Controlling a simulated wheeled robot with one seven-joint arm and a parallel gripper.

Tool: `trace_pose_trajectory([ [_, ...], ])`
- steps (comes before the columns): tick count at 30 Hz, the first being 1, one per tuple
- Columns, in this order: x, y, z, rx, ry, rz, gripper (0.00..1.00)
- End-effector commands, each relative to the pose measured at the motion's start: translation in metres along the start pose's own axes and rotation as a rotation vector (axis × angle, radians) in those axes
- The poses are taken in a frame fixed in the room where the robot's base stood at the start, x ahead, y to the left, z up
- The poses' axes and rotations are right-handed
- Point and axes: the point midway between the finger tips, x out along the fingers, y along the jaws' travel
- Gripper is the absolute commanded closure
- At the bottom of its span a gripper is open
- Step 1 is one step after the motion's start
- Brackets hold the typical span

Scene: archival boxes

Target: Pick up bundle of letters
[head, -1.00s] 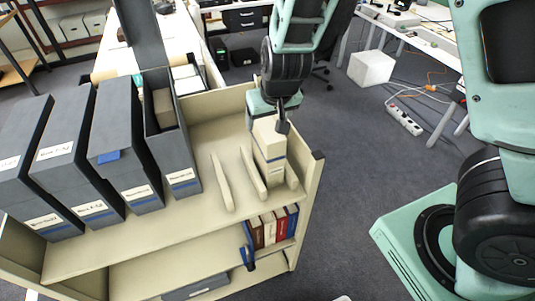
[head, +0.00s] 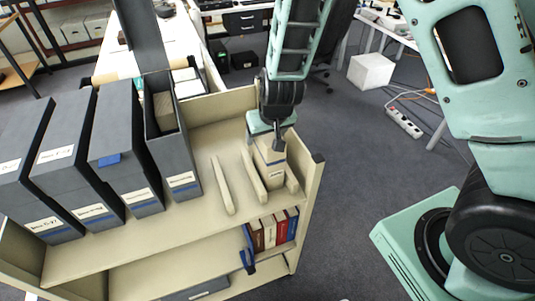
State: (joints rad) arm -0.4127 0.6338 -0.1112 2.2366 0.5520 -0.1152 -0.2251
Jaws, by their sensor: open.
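The jaws are open. The far finger is hidden, and I cannot tell whether either finger touches the bundle.
Cream divider rails (head: 223,186) stand left of the bundle. Several grey archival boxes (head: 122,150) fill the shelf's left side; one open box (head: 172,145) holds papers. Books (head: 270,229) sit on the lower shelf. The cart's right end panel (head: 311,190) is close to the bundle.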

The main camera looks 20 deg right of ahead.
Motion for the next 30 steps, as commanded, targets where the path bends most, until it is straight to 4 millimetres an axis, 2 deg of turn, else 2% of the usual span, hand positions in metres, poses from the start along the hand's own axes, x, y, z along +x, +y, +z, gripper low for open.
trace_pose_trajectory([
  [21,0.0044,0.0,0.002,0.0,0.0,0.0,0.25],
  [22,0.0044,0.0,0.002,0.0,0.0,0.0,0.28],
  [27,0.0044,0.0,0.002,0.0,0.0,0.0,0.76],
  [30,0.0044,0.0001,0.002,0.0,0.0,0.0,1.0],
])
